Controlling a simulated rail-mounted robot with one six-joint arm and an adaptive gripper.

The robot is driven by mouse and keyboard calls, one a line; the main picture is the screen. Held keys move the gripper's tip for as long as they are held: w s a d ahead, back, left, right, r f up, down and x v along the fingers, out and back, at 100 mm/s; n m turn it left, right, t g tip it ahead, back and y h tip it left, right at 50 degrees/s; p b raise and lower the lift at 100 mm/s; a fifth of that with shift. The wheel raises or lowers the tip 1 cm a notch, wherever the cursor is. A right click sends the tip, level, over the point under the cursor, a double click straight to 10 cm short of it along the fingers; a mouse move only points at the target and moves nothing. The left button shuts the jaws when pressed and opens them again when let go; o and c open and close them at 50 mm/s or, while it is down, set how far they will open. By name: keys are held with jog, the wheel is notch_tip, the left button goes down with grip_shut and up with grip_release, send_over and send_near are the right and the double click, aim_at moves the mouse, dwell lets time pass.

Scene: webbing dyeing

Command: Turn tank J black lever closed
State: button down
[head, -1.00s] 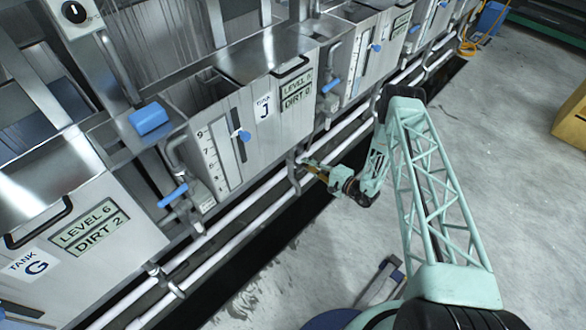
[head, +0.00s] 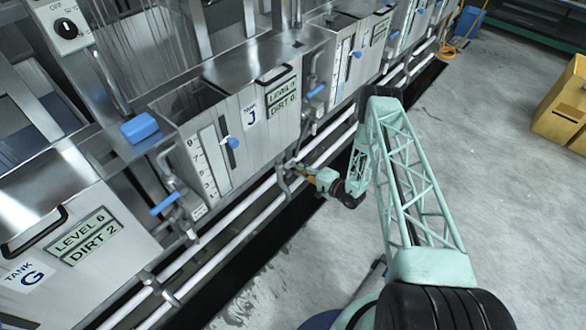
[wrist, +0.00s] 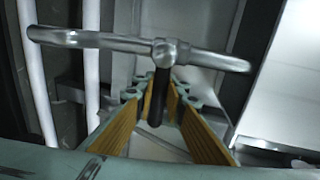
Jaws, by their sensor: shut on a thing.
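Tank J (head: 222,135) is a steel tank with a "J" label in the middle of the head view. My gripper (head: 296,168) is low beneath its front right corner, by the white pipes. In the wrist view the black lever (wrist: 161,82) hangs from the round hub of a steel pipe fitting (wrist: 100,40). The yellow-padded fingers of my gripper (wrist: 159,98) are on both sides of the lever, shut on it. The lever's lower part lies between the fingers. In the head view the lever is too small to make out.
Two white pipes (head: 222,232) run along the tank fronts above a dark floor channel. Tank G (head: 75,245) stands at the lower left. A blue-handled valve (head: 168,202) sits between the tanks. Grey floor to the right is open, with a yellow box (head: 560,115) at the far right.

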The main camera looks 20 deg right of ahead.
jog(key=c, duration=2.9)
grip_release()
jog(key=shift+r, duration=0.1)
jog(key=shift+v, duration=5.95)
jog(key=shift+r, duration=0.1)
